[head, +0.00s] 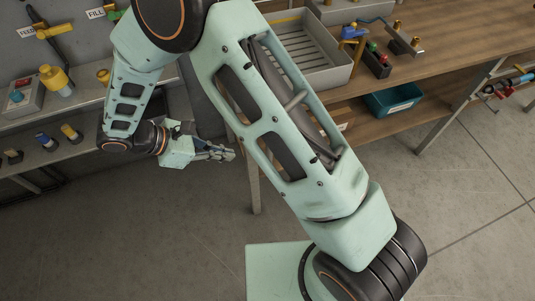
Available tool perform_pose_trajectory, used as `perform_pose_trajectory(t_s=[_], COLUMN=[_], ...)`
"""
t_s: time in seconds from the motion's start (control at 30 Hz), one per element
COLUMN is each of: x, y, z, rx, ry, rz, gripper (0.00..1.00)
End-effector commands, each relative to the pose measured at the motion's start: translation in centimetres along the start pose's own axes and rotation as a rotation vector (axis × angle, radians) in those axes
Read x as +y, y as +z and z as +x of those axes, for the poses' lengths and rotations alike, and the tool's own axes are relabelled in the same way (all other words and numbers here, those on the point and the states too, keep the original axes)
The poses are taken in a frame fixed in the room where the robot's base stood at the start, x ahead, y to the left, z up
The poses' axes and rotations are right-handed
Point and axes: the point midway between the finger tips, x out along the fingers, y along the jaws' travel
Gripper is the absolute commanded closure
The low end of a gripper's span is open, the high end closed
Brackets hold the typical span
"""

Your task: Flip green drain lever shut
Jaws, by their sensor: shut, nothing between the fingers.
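A small green part (115,13) on the grey wall panel at the top left looks like a lever. It is partly cut off by the top edge and sits close to my arm, so its position cannot be told. My gripper (231,155) is at the left of centre, pointing right, in front of the left shelves and near the wooden bench's leg. It is well below the green part and apart from it. Its fingers are together with nothing between them.
A yellow valve handle (50,30) is on the panel left of the green part. Shelves (85,105) below hold a yellow bottle (56,80) and small fittings. A wooden bench (455,45) at right carries a grey tray (330,82); a teal bin (392,101) is below. Floor is clear in front.

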Motion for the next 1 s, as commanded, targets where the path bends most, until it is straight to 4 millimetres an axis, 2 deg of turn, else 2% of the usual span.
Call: perform_pose_trajectory(t_s=[0.27, 0.37, 0.77, 0.83, 1.0], x=[0.0, -0.1, -0.1, 0.0, 0.0], y=[0.1, 0.0, 0.0, 1.2, 2.5], z=[0.8, 2.2, 10.5, 11.1, 12.4], rx=[-0.002, -0.002, -0.001, -0.001, 0.0], ry=[-0.001, -0.003, -0.004, -0.002, -0.001], rz=[0.002, 0.001, 0.003, 0.006, 0.005], gripper=[1.0, 1.0, 1.0, 1.0, 1.0])
